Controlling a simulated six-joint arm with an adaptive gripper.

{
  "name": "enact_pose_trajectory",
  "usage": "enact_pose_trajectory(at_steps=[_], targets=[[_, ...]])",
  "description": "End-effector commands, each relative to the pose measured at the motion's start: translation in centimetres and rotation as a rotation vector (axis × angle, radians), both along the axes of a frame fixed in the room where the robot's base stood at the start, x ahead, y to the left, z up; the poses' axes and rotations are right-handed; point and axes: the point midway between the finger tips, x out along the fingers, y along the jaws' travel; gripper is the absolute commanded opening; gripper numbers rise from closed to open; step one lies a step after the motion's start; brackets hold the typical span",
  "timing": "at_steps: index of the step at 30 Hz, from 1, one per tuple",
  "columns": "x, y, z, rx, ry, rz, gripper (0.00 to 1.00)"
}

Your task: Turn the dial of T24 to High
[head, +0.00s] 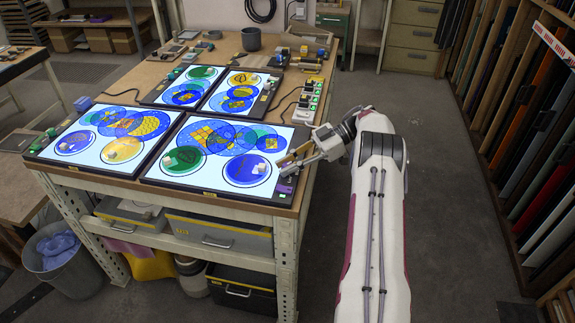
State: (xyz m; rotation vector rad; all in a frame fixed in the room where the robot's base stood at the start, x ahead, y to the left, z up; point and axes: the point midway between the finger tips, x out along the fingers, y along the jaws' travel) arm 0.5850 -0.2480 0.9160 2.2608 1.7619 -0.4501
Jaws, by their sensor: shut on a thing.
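Several lit light panels with painted glass lie on the workbench. The front right panel (151,174) has a yellow label on its front edge, too small to read, so I cannot tell for sure that it is T24. My gripper (284,164) reaches in from the right and is shut at this panel's right edge strip, on what seems to be its dial. The fingers mostly hide the dial, and its setting cannot be read. A purple block (284,190) sits on the same strip, just in front of the fingers.
A power strip (306,104) with green lights stands behind my gripper on the bench's right side. A dark pot (251,40) and small trays stand at the back. Glass sheets in a rack (520,130) line the far right. The floor between is clear.

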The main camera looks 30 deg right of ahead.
Motion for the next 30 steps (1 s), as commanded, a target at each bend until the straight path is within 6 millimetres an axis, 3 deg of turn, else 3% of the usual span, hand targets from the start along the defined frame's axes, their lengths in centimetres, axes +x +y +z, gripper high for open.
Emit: enact_pose_trajectory(at_steps=[1, 2, 4, 19, 30], targets=[[0.0, 0.2, 0.2, 0.004, -0.001, 0.004, 0.00], [0.0, 0.2, 0.2, 0.004, -0.001, 0.004, 0.22], [0.0, 0.2, 0.2, 0.003, -0.001, 0.004, 0.37], [0.0, 0.0, 0.5, 0.000, -0.001, 0.000, 0.37], [0.0, 0.0, 4.4, -0.001, -0.003, 0.001, 0.37]])
